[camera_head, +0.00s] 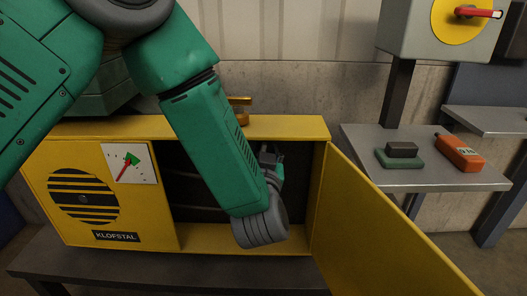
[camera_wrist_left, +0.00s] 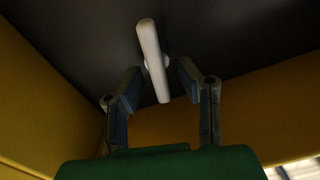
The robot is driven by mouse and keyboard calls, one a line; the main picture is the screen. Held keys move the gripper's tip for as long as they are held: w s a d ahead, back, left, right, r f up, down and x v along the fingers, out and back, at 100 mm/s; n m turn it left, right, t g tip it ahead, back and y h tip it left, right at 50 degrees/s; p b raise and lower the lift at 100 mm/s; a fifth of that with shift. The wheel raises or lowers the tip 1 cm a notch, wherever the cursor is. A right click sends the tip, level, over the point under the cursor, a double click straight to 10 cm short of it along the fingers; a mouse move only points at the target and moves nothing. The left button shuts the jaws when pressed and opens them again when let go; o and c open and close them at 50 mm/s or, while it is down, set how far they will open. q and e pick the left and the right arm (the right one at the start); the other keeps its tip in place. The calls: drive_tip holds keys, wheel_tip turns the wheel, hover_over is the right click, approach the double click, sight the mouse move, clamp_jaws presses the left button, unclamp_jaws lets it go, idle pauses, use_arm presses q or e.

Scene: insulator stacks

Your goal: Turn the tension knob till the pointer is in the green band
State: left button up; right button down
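The gauge (camera_head: 145,175) is a white plate on the front of the yellow cabinet, with a small green patch and a red pointer. The pointer slants from lower left up to the green patch; at this size I cannot tell which end is its tip. My left gripper (camera_head: 269,158) is inside the cabinet opening, mostly small and shaded. In the left wrist view, the pale bar-shaped knob (camera_wrist_left: 153,60) stands out from a dark panel, slightly tilted. The left gripper (camera_wrist_left: 160,72) is open, with one finger on each side of the knob and a visible gap on the right. My right gripper is out of view.
The yellow cabinet (camera_head: 150,128) has its door (camera_head: 375,225) swung open to the right. A brass-coloured fitting (camera_head: 241,110) stands on top. To the right, a grey shelf (camera_head: 430,180) holds a dark-topped green block (camera_head: 401,157) and an orange object (camera_head: 459,152). A yellow disc with a red handle (camera_head: 476,12) is above.

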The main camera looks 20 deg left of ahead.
use_arm(q)
clamp_jaws()
drive_tip(key=shift+d+r+m+p, duration=0.15)
drive_tip(key=shift+m+p, duration=0.45)
drive_tip(key=shift+p, duration=0.35)
drive_tip(key=shift+f, duration=0.3)
drive_tip(key=shift+o, duration=0.8)
unclamp_jaws()
